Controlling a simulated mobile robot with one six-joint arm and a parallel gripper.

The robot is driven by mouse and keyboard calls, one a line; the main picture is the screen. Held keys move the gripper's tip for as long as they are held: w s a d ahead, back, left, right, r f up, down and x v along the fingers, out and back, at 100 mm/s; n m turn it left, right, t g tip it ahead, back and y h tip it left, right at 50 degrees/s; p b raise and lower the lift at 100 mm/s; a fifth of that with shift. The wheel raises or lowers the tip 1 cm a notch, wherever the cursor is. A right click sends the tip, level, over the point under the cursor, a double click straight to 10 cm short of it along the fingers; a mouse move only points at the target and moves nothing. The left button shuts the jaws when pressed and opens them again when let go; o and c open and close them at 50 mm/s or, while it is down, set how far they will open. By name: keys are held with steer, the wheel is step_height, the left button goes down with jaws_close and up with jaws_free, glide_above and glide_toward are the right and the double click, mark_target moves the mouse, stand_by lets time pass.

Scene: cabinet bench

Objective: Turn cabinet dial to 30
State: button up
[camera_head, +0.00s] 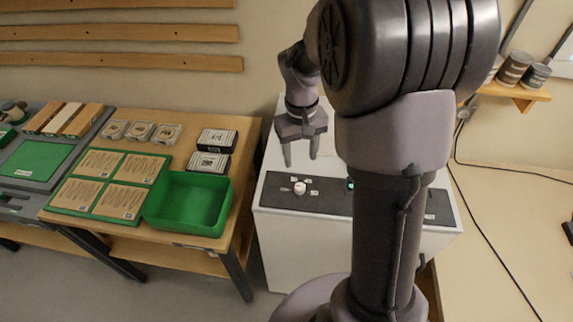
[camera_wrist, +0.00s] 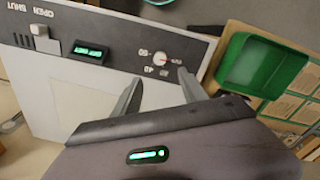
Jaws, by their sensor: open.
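The cabinet dial (camera_head: 299,188) is a small white round knob on the dark panel on top of the white cabinet (camera_head: 264,228). Printed number labels surround it, too small to read surely in the head view. In the wrist view the dial (camera_wrist: 160,58) appears upside down, with a red pointer mark toward the label at its right. My gripper (camera_head: 301,157) is open and empty, pointing down above and behind the dial in the head view. In the wrist view the gripper's two fingers (camera_wrist: 160,76) lie either side of the dial's line, apart from it.
A green lit display (camera_wrist: 91,52) and a switch (camera_wrist: 40,46) with OPEN and SHUT labels share the panel. A green bin (camera_head: 187,202) stands on the wooden bench at left, beside the cabinet. My arm hides part of the panel's right side.

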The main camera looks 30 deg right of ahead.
mark_target(299, 186)
step_height(299, 186, down, 13)
steer(key=b, duration=0.2)
steer(key=shift+d+b, duration=0.15)
steer(key=shift+b, duration=0.15)
jaws_close()
